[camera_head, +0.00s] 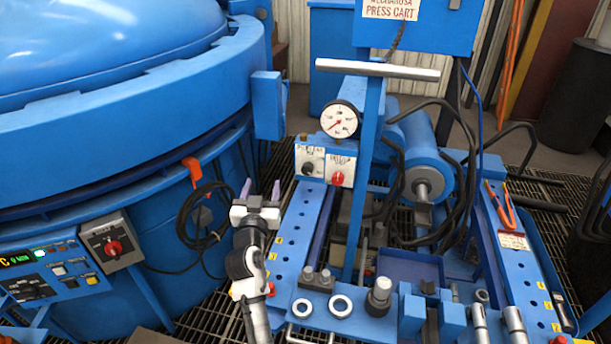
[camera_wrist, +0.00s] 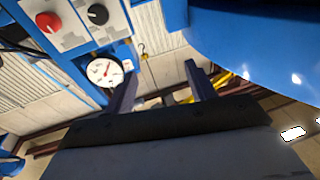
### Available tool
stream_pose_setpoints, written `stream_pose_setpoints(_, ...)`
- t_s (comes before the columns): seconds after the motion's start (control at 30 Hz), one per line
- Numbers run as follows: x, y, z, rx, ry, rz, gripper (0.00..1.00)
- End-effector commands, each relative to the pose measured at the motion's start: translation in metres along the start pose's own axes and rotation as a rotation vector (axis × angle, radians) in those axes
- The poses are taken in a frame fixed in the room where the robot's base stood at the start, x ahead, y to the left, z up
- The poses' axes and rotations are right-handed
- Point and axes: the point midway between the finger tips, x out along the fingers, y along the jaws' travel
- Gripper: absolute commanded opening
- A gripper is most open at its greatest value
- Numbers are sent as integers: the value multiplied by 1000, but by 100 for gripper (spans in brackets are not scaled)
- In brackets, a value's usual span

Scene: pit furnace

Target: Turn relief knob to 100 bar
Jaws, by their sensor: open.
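A red knob (camera_head: 337,179) and a black knob (camera_head: 308,168) sit on white label plates on the blue press cart's front block. The labels are too small to read, so I cannot tell which knob is relief. A round white gauge (camera_head: 340,120) with a red needle stands above them; its value is unreadable. My gripper (camera_head: 261,190) is open and empty, left of the knobs and apart from them. In the wrist view the red knob (camera_wrist: 48,22), black knob (camera_wrist: 98,14) and gauge (camera_wrist: 104,71) lie at upper left, outside the open fingers (camera_wrist: 163,82).
A large blue furnace (camera_head: 120,110) fills the left, with a control panel (camera_head: 45,270) and a red rotary switch box (camera_head: 112,241). A blue post with a steel crossbar (camera_head: 378,69) rises right of the knobs. Black hoses (camera_head: 440,110) and a cylinder stand farther right.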

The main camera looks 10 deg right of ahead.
Motion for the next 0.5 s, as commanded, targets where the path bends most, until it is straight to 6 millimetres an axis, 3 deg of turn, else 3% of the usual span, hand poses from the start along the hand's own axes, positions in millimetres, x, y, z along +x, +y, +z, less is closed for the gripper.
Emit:
stream_pose_setpoints(0.03, 3, 27, 23, -15, -44, 61, 55)
stream_pose_setpoints(0.1, 4, 54, 43, -27, -85, 123, 55)
stream_pose_setpoints(0.2, 4, 74, 59, -34, -116, 170, 55)
stream_pose_setpoints(0.37, 14, 81, 62, -37, -124, 185, 55)
stream_pose_setpoints(0.5, 37, 85, 63, -36, -123, 183, 55)
